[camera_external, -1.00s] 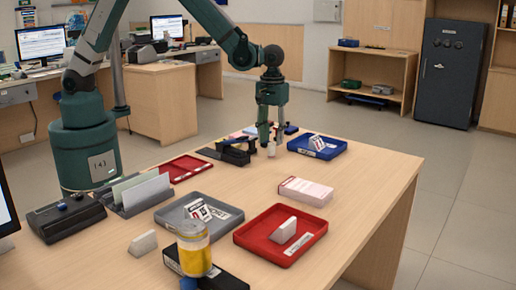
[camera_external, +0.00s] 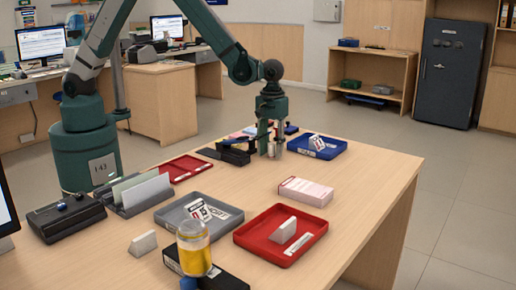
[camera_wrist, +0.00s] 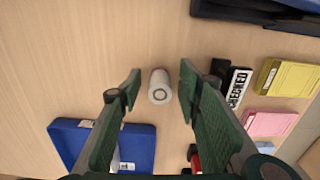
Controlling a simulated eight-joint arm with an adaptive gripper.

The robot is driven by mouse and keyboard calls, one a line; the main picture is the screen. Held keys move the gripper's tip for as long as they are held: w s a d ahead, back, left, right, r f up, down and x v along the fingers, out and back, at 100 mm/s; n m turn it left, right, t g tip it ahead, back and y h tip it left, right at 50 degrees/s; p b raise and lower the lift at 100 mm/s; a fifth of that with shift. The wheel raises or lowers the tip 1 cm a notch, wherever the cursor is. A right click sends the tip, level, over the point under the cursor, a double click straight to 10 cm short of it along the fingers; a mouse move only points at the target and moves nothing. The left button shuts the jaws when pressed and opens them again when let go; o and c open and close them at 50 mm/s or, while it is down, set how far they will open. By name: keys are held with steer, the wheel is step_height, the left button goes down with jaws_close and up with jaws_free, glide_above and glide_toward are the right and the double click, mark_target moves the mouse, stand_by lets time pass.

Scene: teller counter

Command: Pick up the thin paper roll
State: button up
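The thin paper roll (camera_wrist: 159,87) is a small white cylinder standing on the wooden counter. In the wrist view it lies between my two open fingers, with a gap to each. In the external view the roll (camera_external: 271,149) shows as a small white shape low between the fingertips. My gripper (camera_wrist: 157,92) points down around it and is open. In the external view my gripper (camera_external: 270,148) is at the far part of the counter, its fingertips close to the counter top.
A blue tray (camera_external: 333,153) stands close on the right, a black stapler-like device (camera_external: 226,155) close on the left. Yellow (camera_wrist: 287,78) and pink (camera_wrist: 267,123) pads and a "CHECKED" stamp (camera_wrist: 238,87) lie nearby. A pinkish box (camera_external: 305,190) and red tray (camera_external: 266,248) are nearer the front.

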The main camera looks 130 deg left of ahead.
mark_target(271, 144)
steer(key=shift+c, duration=0.4)
steer(key=c, duration=0.7)
steer(key=shift+r+p, duration=1)
steer(key=shift+r, duration=4)
